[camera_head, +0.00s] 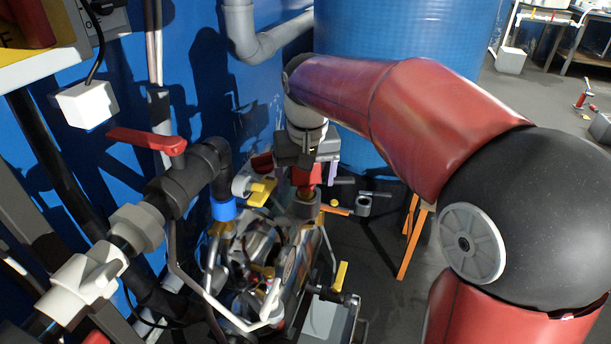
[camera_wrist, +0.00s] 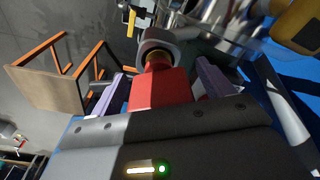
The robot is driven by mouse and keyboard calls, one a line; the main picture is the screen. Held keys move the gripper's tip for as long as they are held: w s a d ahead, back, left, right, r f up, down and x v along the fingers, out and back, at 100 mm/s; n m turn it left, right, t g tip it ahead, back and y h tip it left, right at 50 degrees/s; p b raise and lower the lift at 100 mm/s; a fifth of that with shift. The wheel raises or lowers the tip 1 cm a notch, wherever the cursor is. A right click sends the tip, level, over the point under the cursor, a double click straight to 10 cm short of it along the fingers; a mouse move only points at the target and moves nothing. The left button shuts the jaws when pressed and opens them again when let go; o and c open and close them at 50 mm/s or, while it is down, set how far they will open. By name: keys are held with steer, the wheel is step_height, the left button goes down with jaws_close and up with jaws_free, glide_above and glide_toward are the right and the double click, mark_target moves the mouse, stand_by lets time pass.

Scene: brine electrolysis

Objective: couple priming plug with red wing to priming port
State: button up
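The red-winged priming plug (camera_head: 305,176) is upright, between the purple fingers of my gripper (camera_head: 306,180). In the wrist view the red wing (camera_wrist: 158,89) fills most of the space between the fingers (camera_wrist: 163,85), which appear shut on it. In the wrist view the collar (camera_wrist: 158,46) surrounds or meets the plug's end. I cannot tell how deep the plug sits, and its lower end is hidden.
A pipe valve with a red lever (camera_head: 147,140) stands to the left. A yellow-handled valve (camera_head: 262,191) is close left of the port, and another yellow handle (camera_head: 340,276) is lower right. A blue tank (camera_head: 405,70) is behind. Open floor lies right.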

steer(key=r, duration=0.6)
steer(key=shift+s+r+p, duration=0.3)
steer(key=shift+s+p, duration=0.05)
steer(key=shift+p, duration=0.05)
steer(key=shift+s+d+r, duration=0.1)
steer(key=shift+r, duration=0.3)
steer(key=s+d+f+t, duration=0.1)
steer(key=s+d+f, duration=0.2)
steer(key=s, duration=0.3)
steer(key=s+d+f+m+t, duration=0.1)
steer(key=s+d+f, duration=0.2)
steer(key=s+d, duration=0.3)
steer(key=s+d+f+m+t, duration=0.1)
steer(key=s+d+f+t, duration=0.1)
steer(key=s, duration=0.5)
steer(key=d+f, duration=0.1)
steer(key=d, duration=0.1)
steer(key=shift+s+d, duration=0.3)
steer(key=shift+d, duration=0.05)
